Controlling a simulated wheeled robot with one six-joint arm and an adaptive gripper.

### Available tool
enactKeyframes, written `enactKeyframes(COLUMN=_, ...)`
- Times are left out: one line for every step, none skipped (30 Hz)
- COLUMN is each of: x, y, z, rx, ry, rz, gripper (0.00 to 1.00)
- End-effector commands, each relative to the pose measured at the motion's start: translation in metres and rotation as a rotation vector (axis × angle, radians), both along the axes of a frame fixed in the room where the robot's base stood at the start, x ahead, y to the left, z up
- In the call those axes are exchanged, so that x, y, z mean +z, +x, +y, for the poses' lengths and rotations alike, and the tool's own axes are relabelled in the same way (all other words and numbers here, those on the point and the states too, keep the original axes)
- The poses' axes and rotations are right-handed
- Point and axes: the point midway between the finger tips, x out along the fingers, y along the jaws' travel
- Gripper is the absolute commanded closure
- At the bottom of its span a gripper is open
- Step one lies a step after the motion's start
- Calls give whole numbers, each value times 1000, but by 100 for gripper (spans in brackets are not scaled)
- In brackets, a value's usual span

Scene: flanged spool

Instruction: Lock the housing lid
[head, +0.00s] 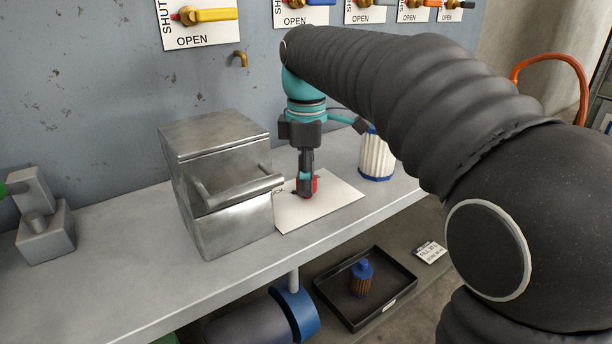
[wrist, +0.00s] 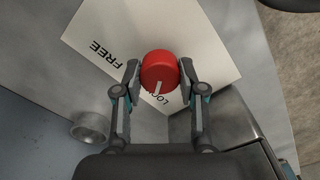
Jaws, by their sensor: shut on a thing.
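A red round knob (wrist: 159,70) with a white pointer mark sits on a white plate (wrist: 205,30) printed FREE and LOCK. The knob also shows in the head view (head: 315,184), partly hidden behind my gripper (head: 306,190). In the wrist view my gripper (wrist: 159,74) has one finger on each side of the knob and is shut on it. The white mark points toward the LOCK word, which is partly covered. A grey metal box (head: 215,180) with a bar handle stands left of the plate in the head view; whether it is the housing is unclear.
A white pleated filter (head: 377,158) stands right of the plate on the grey bench (head: 120,270). A grey block fixture (head: 45,230) is at the left. Below, a black tray (head: 395,290) holds a brown, blue-capped filter (head: 361,280). Valve levers line the wall.

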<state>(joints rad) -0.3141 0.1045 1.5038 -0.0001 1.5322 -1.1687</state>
Motion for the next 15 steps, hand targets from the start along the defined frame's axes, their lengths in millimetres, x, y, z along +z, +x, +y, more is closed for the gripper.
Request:
enactKeyframes(x=-2, y=-1, z=0, rx=2, ry=-1, rz=5, gripper=95)
enactKeyframes(x=-2, y=-1, z=0, rx=2, ry=-1, rz=5, gripper=95)
enactKeyframes(x=-2, y=-1, z=0, rx=2, ry=-1, rz=5, gripper=95)
enactKeyframes(x=-2, y=-1, z=0, rx=2, ry=-1, rz=5, gripper=95)
enactKeyframes(x=-2, y=-1, z=0, rx=2, ry=-1, rz=5, gripper=95)
enactKeyframes(x=-2, y=-1, z=0, rx=2, ry=-1, rz=5, gripper=95)
enactKeyframes(x=-2, y=-1, z=1, rx=2, ry=-1, rz=5, gripper=95)
enactKeyframes(x=-2, y=-1, z=1, rx=2, ry=-1, rz=5, gripper=52)
enactKeyframes(x=-2, y=-1, z=1, rx=1, ry=-1, rz=5, gripper=43)
enactKeyframes(x=-2, y=-1, z=0, rx=1, ry=-1, rz=5, gripper=35)
enactKeyframes(x=-1, y=-1, z=0, rx=1, ry=-1, rz=4, gripper=35)
enactKeyframes(x=-1, y=-1, z=0, rx=0, ry=-1, rz=4, gripper=35)
enactKeyframes(x=-1, y=0, z=0, rx=0, ry=-1, rz=3, gripper=35)
enactKeyframes(x=-1, y=0, z=0, rx=0, ry=-1, rz=3, gripper=35)
enactKeyframes(x=-1, y=0, z=0, rx=0, ry=-1, rz=3, gripper=35)
